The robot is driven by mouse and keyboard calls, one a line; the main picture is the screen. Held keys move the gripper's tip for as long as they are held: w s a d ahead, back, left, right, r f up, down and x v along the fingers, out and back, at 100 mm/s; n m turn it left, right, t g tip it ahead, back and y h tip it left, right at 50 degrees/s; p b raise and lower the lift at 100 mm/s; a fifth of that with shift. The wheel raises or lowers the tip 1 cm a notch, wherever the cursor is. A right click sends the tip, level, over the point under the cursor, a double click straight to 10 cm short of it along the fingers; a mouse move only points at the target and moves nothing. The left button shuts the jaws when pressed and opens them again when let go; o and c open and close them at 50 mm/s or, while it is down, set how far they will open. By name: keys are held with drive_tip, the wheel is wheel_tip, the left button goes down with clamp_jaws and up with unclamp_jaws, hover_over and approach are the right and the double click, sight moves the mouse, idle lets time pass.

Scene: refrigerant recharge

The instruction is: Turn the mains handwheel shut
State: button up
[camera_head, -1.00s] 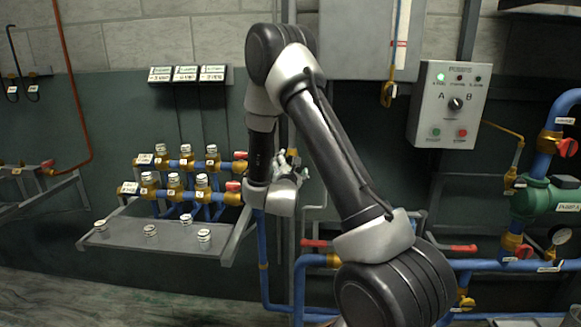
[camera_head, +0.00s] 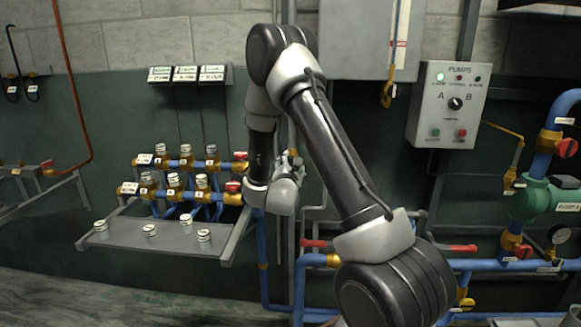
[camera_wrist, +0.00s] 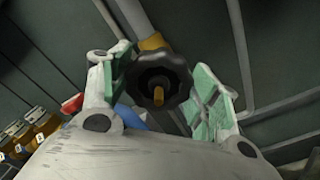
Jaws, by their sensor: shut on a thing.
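The black handwheel (camera_wrist: 152,66) shows in the wrist view, with a brass stem end at its middle and a brass fitting behind it. My gripper (camera_wrist: 160,84) has its two green-padded fingers on either side of the wheel's rim and is shut on it. In the head view my gripper (camera_head: 291,160) is small and partly hidden behind my own wrist, beside the vertical pipes. I cannot make out the handwheel in the head view.
To the left, a grey shelf (camera_head: 120,238) holds several small white-capped pieces below a valve manifold (camera_head: 205,195). Blue pipes (camera_head: 263,270) and red lever handles (camera_head: 318,243) are close by. A control box (camera_head: 447,105) and green pump (camera_head: 540,200) are at the right.

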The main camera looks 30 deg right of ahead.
drive_tip(key=m, duration=0.5)
drive_tip(key=shift+f+m, duration=0.15)
drive_tip(key=shift+m, duration=0.15)
drive_tip(key=m, duration=0.5)
drive_tip(key=shift+f+m, duration=0.1)
drive_tip(key=shift+m, duration=0.2)
drive_tip(key=m, duration=0.5)
drive_tip(key=shift+f, duration=0.1)
drive_tip(key=m, duration=0.5)
drive_tip(key=shift+m, duration=0.4)
drive_tip(key=m, duration=0.5)
drive_tip(key=shift+a+f, duration=0.1)
drive_tip(key=m, duration=1.1)
drive_tip(key=shift+w+a, duration=0.1)
drive_tip(key=shift+a, duration=0.05)
drive_tip(key=m, duration=0.5)
